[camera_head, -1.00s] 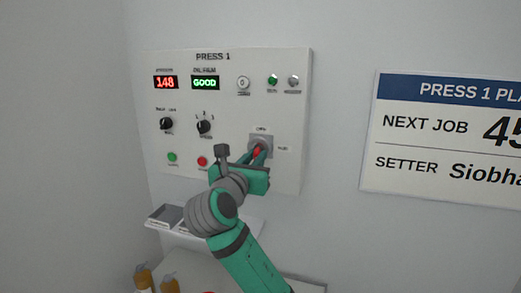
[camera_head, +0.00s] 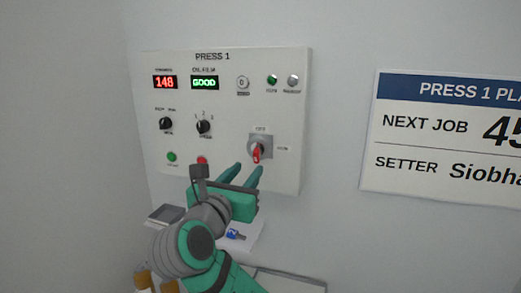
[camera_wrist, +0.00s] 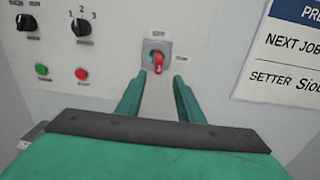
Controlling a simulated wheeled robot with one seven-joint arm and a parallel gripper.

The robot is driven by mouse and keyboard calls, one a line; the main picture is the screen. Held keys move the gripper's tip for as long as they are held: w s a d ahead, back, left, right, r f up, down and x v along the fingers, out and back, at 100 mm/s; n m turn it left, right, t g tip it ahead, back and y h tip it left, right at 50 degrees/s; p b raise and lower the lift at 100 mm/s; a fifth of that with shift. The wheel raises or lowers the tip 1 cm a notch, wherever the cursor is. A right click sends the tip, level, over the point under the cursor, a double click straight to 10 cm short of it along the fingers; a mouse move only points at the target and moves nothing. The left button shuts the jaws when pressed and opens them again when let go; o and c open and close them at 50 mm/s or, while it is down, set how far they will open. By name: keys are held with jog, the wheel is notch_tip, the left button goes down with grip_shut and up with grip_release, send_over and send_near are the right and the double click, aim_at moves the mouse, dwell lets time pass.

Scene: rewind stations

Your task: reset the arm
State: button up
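My gripper (camera_head: 241,178) is open and empty, a little below and in front of the press panel (camera_head: 225,105). In the wrist view its two green fingers (camera_wrist: 158,92) stand apart with bare panel between them. The red-handled rotary switch (camera_head: 257,152) sits on a grey plate at the panel's lower right. In the wrist view the red handle (camera_wrist: 158,62) is beyond the fingertips, untouched, and points roughly downward.
The panel also has a red 148 display (camera_head: 165,82), a GOOD display (camera_head: 205,82), black knobs, and green and red buttons. A shelf below holds a dark tray (camera_head: 165,214) and a blue item (camera_head: 236,234). A job sign (camera_head: 450,140) hangs right.

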jog(key=a+f+m+y, duration=0.2)
jog(key=f+m+y, duration=0.1)
jog(key=f, duration=0.7)
jog(key=a+f+m+y, duration=0.2)
jog(key=f+m, duration=0.2)
jog(key=f, duration=0.5)
jog(key=s+a+f+m+g+y, duration=0.1)
jog(key=s+f+m, duration=0.4)
jog(key=f, duration=0.4)
jog(key=s+f+m+y, duration=0.1)
jog(key=s+f+m, duration=0.35)
jog(key=f, duration=0.45)
jog(key=s+d+f+m, duration=0.1)
jog(key=s+f+m, duration=0.4)
jog(key=s, duration=0.4)
jog(key=s+d+f+m, duration=0.2)
jog(key=s+f+m, duration=0.3)
jog(key=s, duration=0.5)
jog(key=s+d+m, duration=0.2)
jog(key=s, duration=0.6)
jog(key=s+d+f+m+h, duration=0.1)
jog(key=s+d+m, duration=0.2)
jog(key=s, duration=0.6)
jog(key=shift+s+m+g, duration=0.3)
jog(key=shift+m+g, duration=0.05)
jog(key=shift+g, duration=0.05)
